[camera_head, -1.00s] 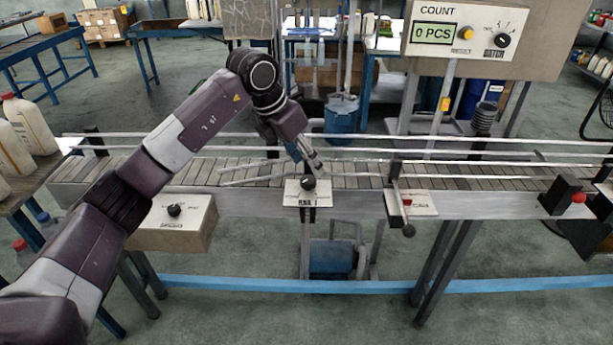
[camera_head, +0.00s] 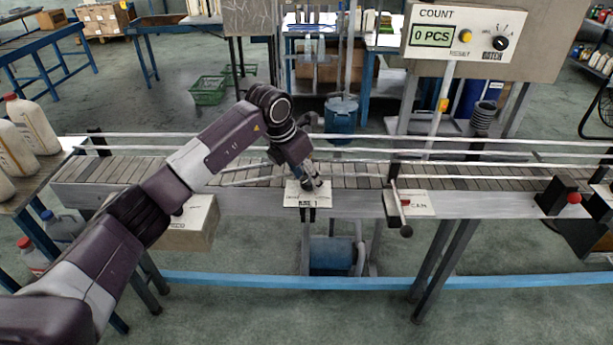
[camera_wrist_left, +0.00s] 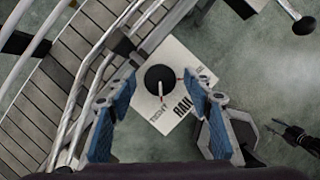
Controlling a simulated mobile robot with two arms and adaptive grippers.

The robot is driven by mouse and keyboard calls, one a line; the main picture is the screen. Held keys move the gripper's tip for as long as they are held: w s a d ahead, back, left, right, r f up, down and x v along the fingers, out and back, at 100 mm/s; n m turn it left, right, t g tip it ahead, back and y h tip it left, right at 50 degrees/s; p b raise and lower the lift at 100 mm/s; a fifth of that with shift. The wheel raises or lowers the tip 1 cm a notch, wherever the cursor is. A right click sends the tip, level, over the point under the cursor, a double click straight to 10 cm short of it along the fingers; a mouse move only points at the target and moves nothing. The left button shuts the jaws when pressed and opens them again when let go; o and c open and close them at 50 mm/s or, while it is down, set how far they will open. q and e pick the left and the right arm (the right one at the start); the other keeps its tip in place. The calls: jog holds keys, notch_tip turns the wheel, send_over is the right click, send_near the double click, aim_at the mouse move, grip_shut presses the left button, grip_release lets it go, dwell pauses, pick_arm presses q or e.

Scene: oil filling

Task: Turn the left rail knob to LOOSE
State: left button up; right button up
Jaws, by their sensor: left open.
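The left rail knob (camera_wrist_left: 160,80) is a round black knob with a light pointer mark, on a white plate (camera_wrist_left: 178,62) lettered RAIL. In the left wrist view it lies between and a little beyond the open fingers of my left gripper (camera_wrist_left: 160,105), and no contact shows. In the head view my left gripper (camera_head: 312,184) is right over the rail plate (camera_head: 296,200) at the conveyor's front edge and covers the knob. The plate's end words are partly hidden, so I cannot tell the exact setting. My right gripper is not in view.
The slatted conveyor (camera_head: 355,182) with its metal guide rails (camera_head: 450,152) runs behind the plate. A lever with a plate lettered CAM (camera_head: 418,204) stands to the right. White jugs (camera_head: 36,125) stand far left.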

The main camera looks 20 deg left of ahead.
pick_arm(q)
jog(key=c, duration=1.2)
jog(key=shift+o, duration=0.2)
jog(key=n+y+b, duration=0.1)
jog(key=n, duration=0.1)
jog(key=n+y+b, duration=0.1)
jog(key=n+b, duration=0.1)
jog(key=n, duration=0.1)
jog(key=shift+d+f+t+b, duration=0.1)
jog(key=shift+d+t+b, duration=0.1)
jog(key=shift+t+b, duration=0.15)
jog(key=n+y+b, duration=0.1)
jog(key=n, duration=0.2)
jog(key=n+y+b, duration=0.1)
jog(key=n+b, duration=0.1)
jog(key=n, duration=0.1)
jog(key=shift+d+b, duration=0.1)
jog(key=shift+b, duration=0.2)
jog(key=n+g+y+b, duration=0.1)
jog(key=n, duration=0.2)
jog(key=shift+w+d+b, duration=0.1)
jog(key=shift+b, duration=0.2)
jog(key=shift+r+n+g+y+b, duration=0.2)
jog(key=shift+n+g+y+b, duration=0.3)
jog(key=shift+n, duration=1.4)
